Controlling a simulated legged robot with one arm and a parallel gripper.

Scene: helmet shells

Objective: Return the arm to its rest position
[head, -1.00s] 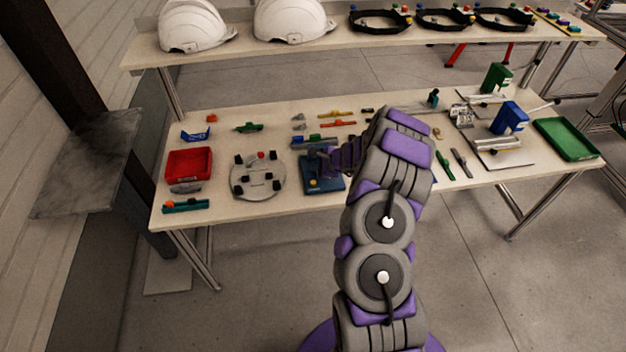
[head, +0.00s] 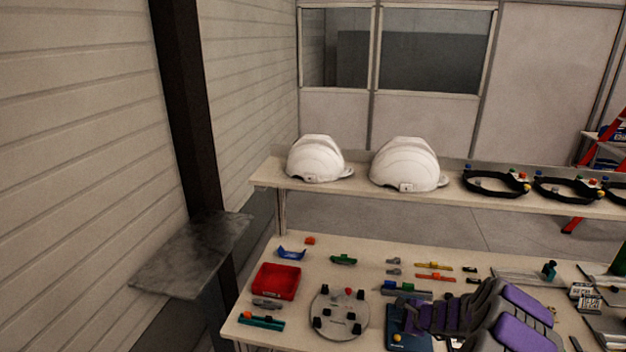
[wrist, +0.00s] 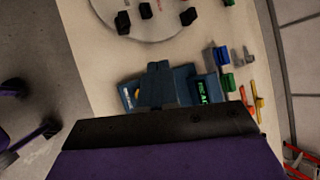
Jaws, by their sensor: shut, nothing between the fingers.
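My arm reaches in from the bottom right of the head view, purple and grey. My gripper (head: 416,316) is over the workbench (head: 350,265), above or beside a dark blue device (head: 397,341) with a yellow knob. In the wrist view my gripper (wrist: 162,82) is shut and empty, its fingers in front of a blue device with a green display (wrist: 205,90). I cannot tell whether they touch it. The arm is extended over the bench, and its lower links are out of view.
A round plate with black blocks (head: 338,318) and a red tray (head: 277,281) lie left of my gripper. Small coloured parts lie behind it. White helmet shells (head: 315,160) and black headbands (head: 495,184) stand on the raised shelf. A dark post (head: 187,120) with a grey panel stands left.

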